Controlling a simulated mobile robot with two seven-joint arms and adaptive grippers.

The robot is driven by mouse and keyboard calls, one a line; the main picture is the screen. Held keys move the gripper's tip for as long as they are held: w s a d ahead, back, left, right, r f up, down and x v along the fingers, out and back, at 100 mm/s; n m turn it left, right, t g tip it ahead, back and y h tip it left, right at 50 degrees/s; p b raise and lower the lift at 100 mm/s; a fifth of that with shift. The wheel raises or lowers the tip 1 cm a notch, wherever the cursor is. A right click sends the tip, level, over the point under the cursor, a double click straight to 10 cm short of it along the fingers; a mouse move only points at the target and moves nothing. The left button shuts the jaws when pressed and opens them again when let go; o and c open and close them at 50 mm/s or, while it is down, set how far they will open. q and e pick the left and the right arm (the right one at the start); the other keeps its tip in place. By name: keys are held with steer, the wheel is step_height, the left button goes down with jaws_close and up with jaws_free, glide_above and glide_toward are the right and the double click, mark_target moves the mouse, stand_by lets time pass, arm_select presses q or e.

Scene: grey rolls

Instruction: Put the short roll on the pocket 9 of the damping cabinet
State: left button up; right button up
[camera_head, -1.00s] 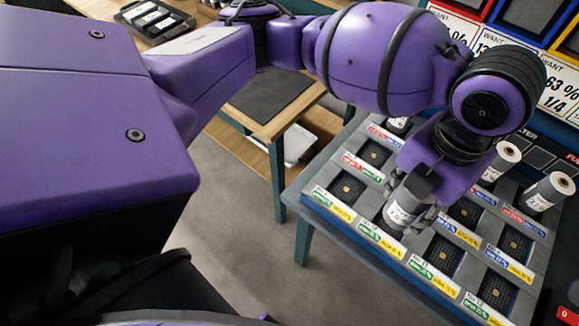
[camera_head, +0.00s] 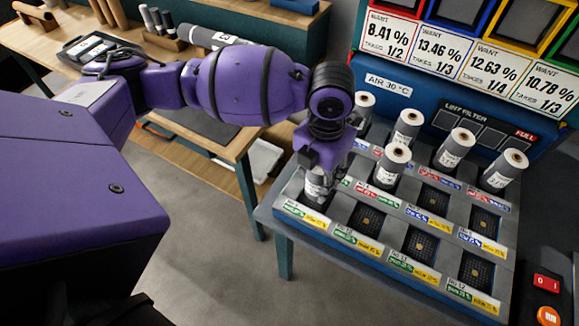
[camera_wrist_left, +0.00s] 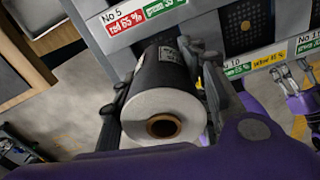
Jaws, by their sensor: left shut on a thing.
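My left gripper (camera_head: 316,184) is shut on the short roll (camera_head: 315,187), a dark roll with a white label. In the left wrist view, dark fingers lie on both sides of the roll (camera_wrist_left: 165,88), whose pale end and brown core face the camera. The roll is at the front-left pocket of the damping cabinet (camera_head: 375,262), in front of the No 5 label (camera_wrist_left: 122,22) and left of pocket 10. It covers this pocket, so I cannot tell whether its lower end is seated.
Several other rolls stand in the back and middle pockets; the nearest roll (camera_head: 391,167) is just right of my left gripper. The other front pockets are empty. A wooden table (camera_head: 225,145) stands left of the cabinet, with grey floor between.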

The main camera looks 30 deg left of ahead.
arm_select(q)
steer(key=shift+d+f, duration=0.1)
steer(key=shift+f, duration=1)
steer(key=shift+f, duration=0.15)
steer(key=o, duration=1.3)
step_height(320, 180, up, 12)
steer(key=shift+r+p, duration=0.15)
steer(key=shift+p, duration=0.15)
